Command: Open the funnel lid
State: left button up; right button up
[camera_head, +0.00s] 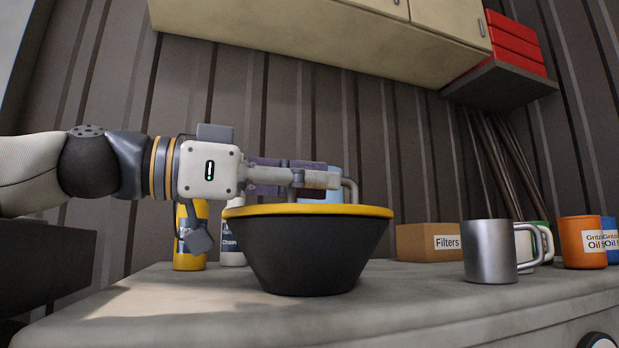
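The funnel (312,250) is a wide dark bowl shape standing on the counter in the middle of the view. A yellow rim or lid edge (310,210) runs around its top. From this low angle I cannot see its top face, so I cannot tell whether the lid is shut. My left gripper (322,180) comes in from the left and points right, level, just above the yellow edge. Its fingers are seen side-on, and whether they touch anything is unclear. My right gripper is not in view.
Behind the funnel stand a yellow bottle (188,245), a white bottle (232,252) and a light blue object, partly hidden. To the right are a Filters box (428,241), a metal mug (490,252) and an orange mug (580,243). A cabinet (300,30) hangs above. The counter's front left (150,305) is clear.

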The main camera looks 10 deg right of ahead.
pick_arm(q)
grip_shut()
jog(key=shift+r, duration=0.2)
jog(key=r+n+p, duration=0.2)
jog(key=r+p, duration=0.3)
jog(key=shift+w+a+r+n, duration=0.2)
jog(key=shift+w+n, duration=0.1)
jog(key=shift+n, duration=0.1)
jog(key=w+r+n, duration=0.2)
jog(key=w+n, duration=0.1)
jog(key=w+r+n+p, duration=0.1)
jog(key=shift+w+a, duration=0.35)
jog(key=shift+a, duration=0.05)
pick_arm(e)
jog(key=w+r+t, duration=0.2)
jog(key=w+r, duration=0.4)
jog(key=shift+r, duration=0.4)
pick_arm(q)
jog(key=shift+r, duration=0.1)
